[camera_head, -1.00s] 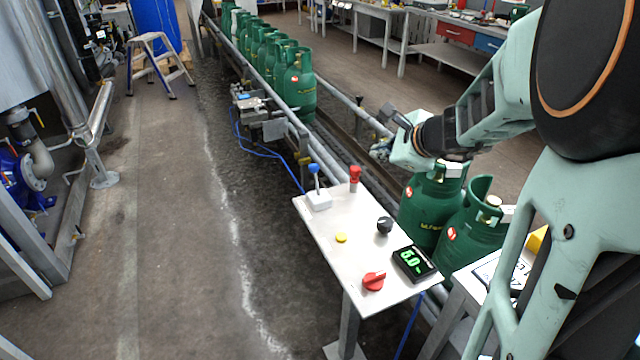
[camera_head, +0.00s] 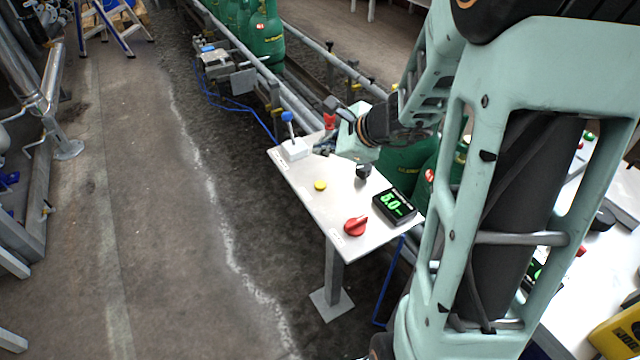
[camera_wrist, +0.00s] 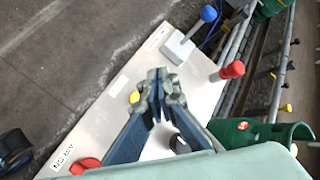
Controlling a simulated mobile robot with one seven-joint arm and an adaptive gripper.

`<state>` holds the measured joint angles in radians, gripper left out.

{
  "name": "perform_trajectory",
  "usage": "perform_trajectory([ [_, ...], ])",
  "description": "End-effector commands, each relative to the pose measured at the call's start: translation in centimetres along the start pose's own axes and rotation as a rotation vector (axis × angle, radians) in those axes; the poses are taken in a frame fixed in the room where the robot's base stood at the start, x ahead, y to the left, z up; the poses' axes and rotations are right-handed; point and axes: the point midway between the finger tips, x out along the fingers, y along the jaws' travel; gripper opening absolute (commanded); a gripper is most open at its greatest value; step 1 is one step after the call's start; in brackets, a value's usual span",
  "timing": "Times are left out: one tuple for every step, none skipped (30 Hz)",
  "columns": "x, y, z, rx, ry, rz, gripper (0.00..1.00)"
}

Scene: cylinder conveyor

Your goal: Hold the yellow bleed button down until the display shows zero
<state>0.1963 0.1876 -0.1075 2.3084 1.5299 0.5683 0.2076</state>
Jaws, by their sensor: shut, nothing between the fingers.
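The yellow bleed button (camera_head: 320,185) sits on the pale control panel (camera_head: 310,205). It also shows in the wrist view (camera_wrist: 134,96), just left of my fingertips. My gripper (camera_head: 324,148) is shut and empty over the panel. In the head view it is above the button in the picture, apart from it. The black display (camera_head: 394,206) shows green digits, which look like 5.0 or 6.0; I cannot tell which.
Green gas cylinders (camera_head: 266,35) stand on the conveyor behind. Floor left of the panel is clear.

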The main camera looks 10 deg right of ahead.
Motion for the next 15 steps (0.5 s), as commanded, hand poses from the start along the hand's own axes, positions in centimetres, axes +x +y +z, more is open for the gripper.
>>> perform_trajectory([
  [0.4, 0.3, -0.3, 0.001, 0.000, 0.001, 0.00],
  [0.6, 0.4, -0.4, 0.001, 0.000, 0.001, 0.00],
  [0.8, 0.6, -0.6, 0.001, 0.000, 0.001, 0.00],
  [1.0, 0.8, -0.8, 0.001, 0.000, 0.001, 0.00],
  [1.3, 1.0, -0.9, 0.001, 0.000, 0.001, 0.00],
  [1.6, 1.2, -1.2, 0.001, 0.000, 0.001, 0.00],
  [1.9, 1.4, -1.4, 0.001, 0.000, 0.001, 0.00],
  [2.2, 1.6, -1.6, 0.001, 0.000, 0.001, 0.00],
  [2.6, 1.9, -1.9, 0.001, 0.000, 0.001, 0.00],
  [2.9, 2.2, -2.1, 0.001, 0.000, 0.001, 0.00],
  [3.2, 2.4, -2.4, 0.001, 0.000, 0.001, 0.00],
  [3.7, 2.7, -2.7, 0.001, 0.000, 0.001, 0.00],
  [4.0, 3.0, -2.9, 0.001, 0.000, 0.001, 0.00],
  [4.3, 3.2, -3.2, 0.001, 0.000, 0.001, 0.00],
  [4.7, 3.5, -3.4, 0.001, 0.000, 0.001, 0.00],
])
